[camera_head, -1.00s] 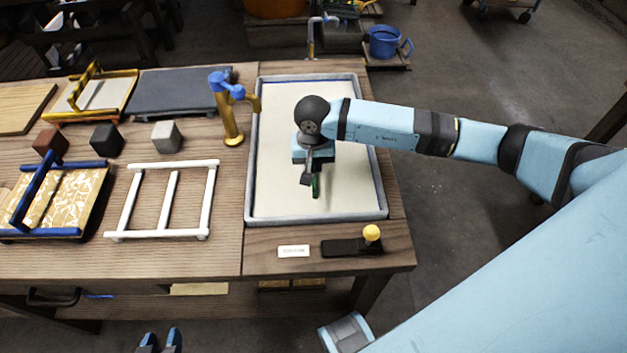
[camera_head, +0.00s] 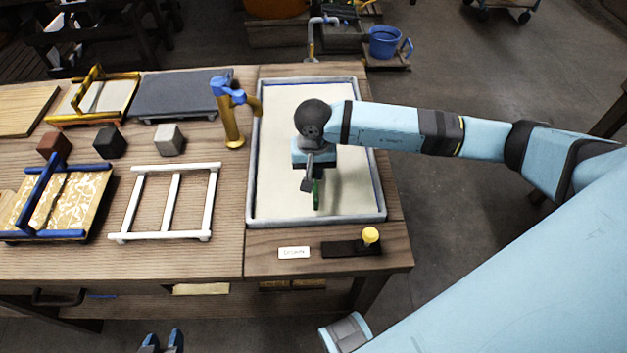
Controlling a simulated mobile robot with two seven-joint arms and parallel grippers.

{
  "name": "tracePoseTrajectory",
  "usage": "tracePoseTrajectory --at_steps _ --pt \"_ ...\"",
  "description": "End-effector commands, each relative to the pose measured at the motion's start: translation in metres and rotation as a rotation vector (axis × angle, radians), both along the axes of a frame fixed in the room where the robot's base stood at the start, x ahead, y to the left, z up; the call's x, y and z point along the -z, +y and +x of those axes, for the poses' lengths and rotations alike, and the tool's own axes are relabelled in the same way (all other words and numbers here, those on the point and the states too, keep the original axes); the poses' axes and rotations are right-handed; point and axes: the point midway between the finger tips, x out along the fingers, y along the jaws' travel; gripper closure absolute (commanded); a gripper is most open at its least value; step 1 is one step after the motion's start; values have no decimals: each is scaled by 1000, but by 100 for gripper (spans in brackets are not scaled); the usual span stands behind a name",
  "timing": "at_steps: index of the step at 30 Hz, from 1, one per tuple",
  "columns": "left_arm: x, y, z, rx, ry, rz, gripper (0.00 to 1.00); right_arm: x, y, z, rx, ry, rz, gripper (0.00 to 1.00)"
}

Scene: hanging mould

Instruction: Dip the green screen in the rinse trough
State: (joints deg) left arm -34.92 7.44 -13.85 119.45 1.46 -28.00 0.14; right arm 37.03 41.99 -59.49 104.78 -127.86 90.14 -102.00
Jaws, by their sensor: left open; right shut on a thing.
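The rinse trough (camera_head: 375,205) is a grey-rimmed basin with a pale inside at the right end of the bench. My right gripper (camera_head: 312,185) points down over the trough and is shut on the green screen (camera_head: 317,194). Only a narrow green strip of the screen shows below the gripper; the rest is hidden by the gripper and wrist. I cannot tell how deep the strip sits in the trough. My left gripper (camera_head: 161,340) shows at the bottom edge, in front of the bench, open and empty.
A brass tap with a blue top (camera_head: 229,112) stands at the trough's left rim. A white frame (camera_head: 167,203), a blue-framed screen (camera_head: 62,200), a yellow-framed screen (camera_head: 98,95) and several small blocks lie left. A yellow knob (camera_head: 371,235) and a label (camera_head: 293,253) are in front.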

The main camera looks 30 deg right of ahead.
Motion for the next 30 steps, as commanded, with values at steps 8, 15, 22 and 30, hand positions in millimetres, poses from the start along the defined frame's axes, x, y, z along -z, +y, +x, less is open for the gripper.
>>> tracePoseTrajectory --at_steps 8,15,22,30 --pt "-16 0 1 -1 -6 -2 57 -26 0 0 -1 -1 0 100" --pt "-29 -1 2 -3 -12 -7 57 -44 0 0 0 -1 0 100" --pt "-37 -2 2 -5 -11 -9 57 -63 0 0 -1 -1 0 100" --pt "-43 -2 1 -4 -5 -7 57 -83 0 0 -1 0 1 100"
